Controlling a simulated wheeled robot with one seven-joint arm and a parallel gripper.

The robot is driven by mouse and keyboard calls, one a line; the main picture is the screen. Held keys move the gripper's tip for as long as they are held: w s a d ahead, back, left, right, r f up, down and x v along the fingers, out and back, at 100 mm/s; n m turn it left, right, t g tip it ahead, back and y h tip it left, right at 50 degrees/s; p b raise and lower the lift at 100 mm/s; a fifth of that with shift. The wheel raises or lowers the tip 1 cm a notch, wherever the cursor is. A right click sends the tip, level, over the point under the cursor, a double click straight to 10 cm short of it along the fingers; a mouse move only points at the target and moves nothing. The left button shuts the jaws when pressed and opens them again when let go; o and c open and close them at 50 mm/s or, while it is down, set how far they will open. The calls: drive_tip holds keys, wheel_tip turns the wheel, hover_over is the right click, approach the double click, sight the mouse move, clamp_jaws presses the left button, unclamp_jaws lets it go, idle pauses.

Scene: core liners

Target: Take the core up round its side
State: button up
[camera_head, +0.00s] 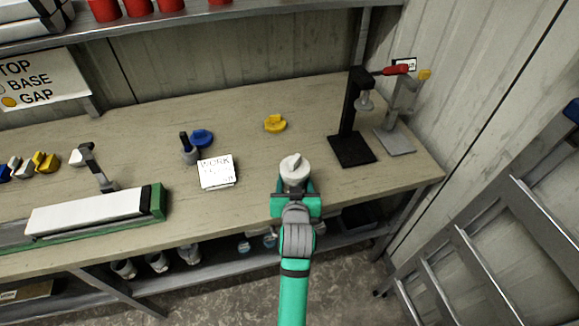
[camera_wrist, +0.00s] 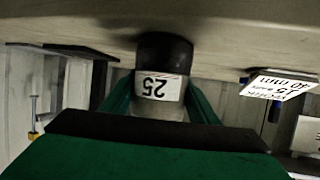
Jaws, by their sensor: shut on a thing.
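The core (camera_head: 294,166) is a pale grey cylinder with a ridged knob on top, upright at the front of the bench. In the wrist view, which is upside down, the core (camera_wrist: 161,87) shows a white label reading 25 and a black end toward the bench top. My green gripper (camera_head: 296,188) is shut on the core round its side, with one finger on each side in the wrist view (camera_wrist: 157,102). I cannot tell whether the black end touches the bench.
A black stand (camera_head: 351,138) and a grey stand (camera_head: 396,130) are at the right. A yellow knob (camera_head: 275,123) lies behind the core. A white card (camera_head: 217,171) and a blue knob (camera_head: 202,138) are to the left. A long white block (camera_head: 85,213) lies further left. A ladder (camera_head: 520,235) leans right.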

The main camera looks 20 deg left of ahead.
drive_tip(key=s+d, duration=0.5)
drive_tip(key=s, duration=0.2)
drive_tip(key=shift+s+d, duration=0.15)
drive_tip(key=shift+s, duration=0.25)
idle(1.3)
drive_tip(key=shift+r, duration=0.1)
drive_tip(key=shift+r, duration=0.1)
drive_tip(key=shift+r, duration=2.4)
drive_tip(key=shift+r, duration=0.1)
